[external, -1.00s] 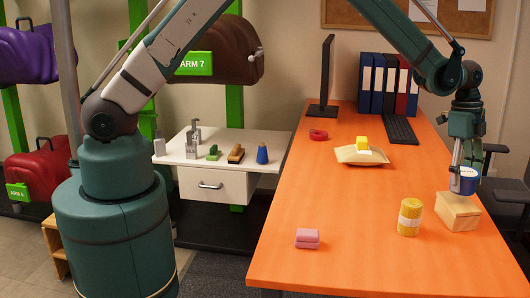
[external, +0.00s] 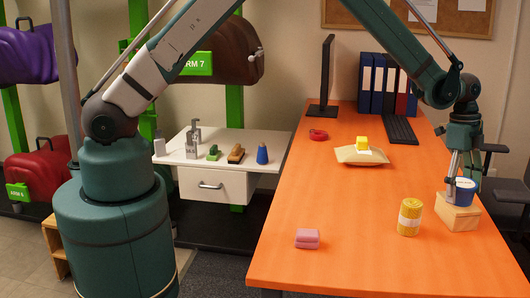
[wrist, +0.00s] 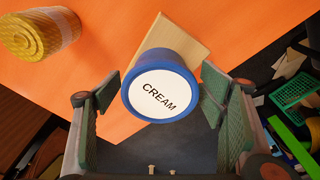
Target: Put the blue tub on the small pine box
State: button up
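The blue tub (external: 464,191) has a white lid reading "CREAM", which faces me in the wrist view (wrist: 160,93). It is upright and appears to rest on the top of the small pine box (external: 458,217). The box's pale wooden top also shows in the wrist view (wrist: 184,38), partly covered by the tub. My gripper (external: 464,180) points down over the tub. In the wrist view its green-padded fingers (wrist: 161,88) stand on either side of the tub, with narrow gaps showing, so it looks open. The contact under the tub is hidden in the wrist view.
A yellow cylinder with a pale band (external: 410,217) stands left of the box. The middle of the orange table is clear.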

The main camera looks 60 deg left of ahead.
aim_at(458, 180)
jog(key=shift+r, duration=0.2)
jog(key=r, duration=0.4)
jog(key=a+r, duration=0.1)
jog(key=r, duration=0.3)
jog(key=r+p, duration=0.1)
jog(key=r, duration=0.2)
jog(key=shift+a+r, duration=0.4)
dwell(0.5)
